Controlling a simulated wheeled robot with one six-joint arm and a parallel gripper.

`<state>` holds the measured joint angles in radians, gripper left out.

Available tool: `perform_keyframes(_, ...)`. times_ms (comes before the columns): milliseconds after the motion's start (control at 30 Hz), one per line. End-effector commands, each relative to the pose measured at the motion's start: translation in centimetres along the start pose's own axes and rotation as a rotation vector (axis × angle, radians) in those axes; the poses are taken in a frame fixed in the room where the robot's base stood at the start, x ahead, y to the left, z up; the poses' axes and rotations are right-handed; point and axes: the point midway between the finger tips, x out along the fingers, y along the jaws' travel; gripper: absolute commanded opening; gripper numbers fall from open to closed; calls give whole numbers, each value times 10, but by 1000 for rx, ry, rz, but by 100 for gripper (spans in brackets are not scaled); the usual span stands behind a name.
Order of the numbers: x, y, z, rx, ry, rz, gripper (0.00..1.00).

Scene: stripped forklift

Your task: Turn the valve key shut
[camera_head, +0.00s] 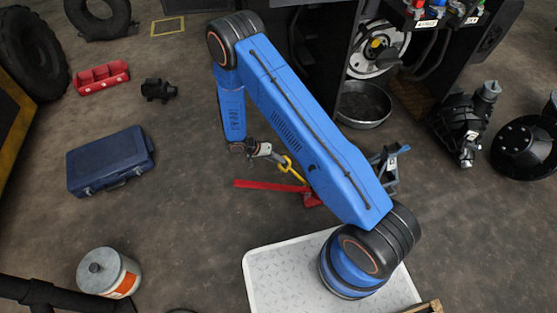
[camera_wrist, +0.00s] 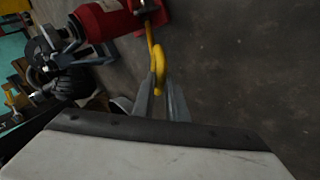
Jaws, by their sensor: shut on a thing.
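The yellow valve key (camera_head: 291,167) has a looped end and runs down toward a red part in the head view. In the wrist view the key (camera_wrist: 158,68) stands between the two grey fingertips, with its shaft reaching up to a red fitting. My gripper (camera_head: 273,156) is shut on the looped end; it also shows in the wrist view (camera_wrist: 159,88). A red device (camera_head: 268,186) lies below and beside the key, and a red cylindrical body (camera_wrist: 105,17) shows in the wrist view. My arm hides part of the device, and the key's seat is not clear.
A blue case (camera_head: 110,160), a red tray (camera_head: 101,76) and a metal canister (camera_head: 108,273) stand on the floor at left. A metal pan (camera_head: 362,104) and a dark machine part (camera_head: 466,122) lie at right.

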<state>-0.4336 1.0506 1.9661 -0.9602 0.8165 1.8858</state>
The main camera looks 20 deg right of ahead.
Motion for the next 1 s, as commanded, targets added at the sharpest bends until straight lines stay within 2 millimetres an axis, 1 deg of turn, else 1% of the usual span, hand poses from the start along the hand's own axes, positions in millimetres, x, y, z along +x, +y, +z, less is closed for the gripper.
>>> perform_keyframes(200,0,-1,0,34,8,15,0)
perform_keyframes(600,0,-1,1,39,9,16,0)
perform_keyframes(633,0,-1,1,39,9,16,17)
perform_keyframes(700,0,-1,1,38,9,16,31)
perform_keyframes(1000,-1,-1,0,38,9,17,31)
